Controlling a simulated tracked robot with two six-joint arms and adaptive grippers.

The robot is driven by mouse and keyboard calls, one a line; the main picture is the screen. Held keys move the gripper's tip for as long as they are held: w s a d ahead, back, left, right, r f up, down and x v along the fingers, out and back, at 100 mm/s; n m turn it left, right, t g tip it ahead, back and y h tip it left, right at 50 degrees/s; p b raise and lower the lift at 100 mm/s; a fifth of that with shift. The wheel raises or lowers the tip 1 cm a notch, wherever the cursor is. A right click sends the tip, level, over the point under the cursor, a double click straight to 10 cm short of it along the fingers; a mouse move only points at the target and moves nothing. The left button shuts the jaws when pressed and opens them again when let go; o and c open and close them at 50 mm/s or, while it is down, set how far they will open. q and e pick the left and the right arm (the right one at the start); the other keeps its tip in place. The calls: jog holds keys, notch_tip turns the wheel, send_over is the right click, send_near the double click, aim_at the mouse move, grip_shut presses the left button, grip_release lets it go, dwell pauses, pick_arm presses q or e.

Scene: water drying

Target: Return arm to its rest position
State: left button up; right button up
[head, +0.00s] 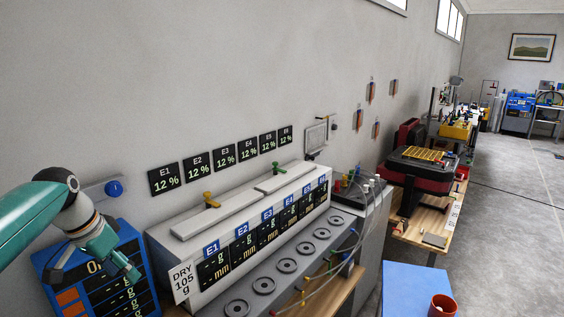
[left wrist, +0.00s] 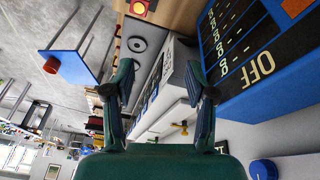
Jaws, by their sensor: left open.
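My left arm comes in from the left in the head view, with a green link and a pale grey joint. My left gripper (head: 97,268) hangs at the lower left, in front of the blue display unit (head: 142,303). In the left wrist view my left gripper (left wrist: 160,80) has its two green fingers wide apart, with nothing held between them. The blue display unit also shows at the upper right of that turned view (left wrist: 270,100), and its screen reads OFF. My right gripper is in neither view.
A long grey drying oven (head: 160,240) stands right of the gripper, with several round plates along its front. A blue knob (head: 114,188) is on the wall behind. A blue table (head: 415,285) with a red cup (head: 442,308) stands at the lower right. Open floor lies beyond.

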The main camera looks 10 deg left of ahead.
pick_arm(q)
jog(key=s+d+f+m+g+h, duration=0.1)
jog(key=s+d+f+g, duration=0.1)
jog(key=d+f, duration=0.6)
jog(key=s+d+f+g, duration=0.2)
jog(key=d+f, duration=0.3)
jog(key=f, duration=0.7)
jog(key=s+d+f+m+g+h, duration=0.1)
jog(key=s+d+f+g, duration=0.1)
jog(key=d+f, duration=0.55)
jog(key=s+d+f+n+t, duration=0.1)
jog(key=s+d+f+n, duration=0.2)
jog(key=s+d+f, duration=0.2)
jog(key=s+d+f+n+t, duration=0.2)
jog(key=s+d+f, duration=0.3)
jog(key=s+f, duration=0.5)
jog(key=shift+n+h, duration=0.3)
jog(key=shift+n, duration=0.1)
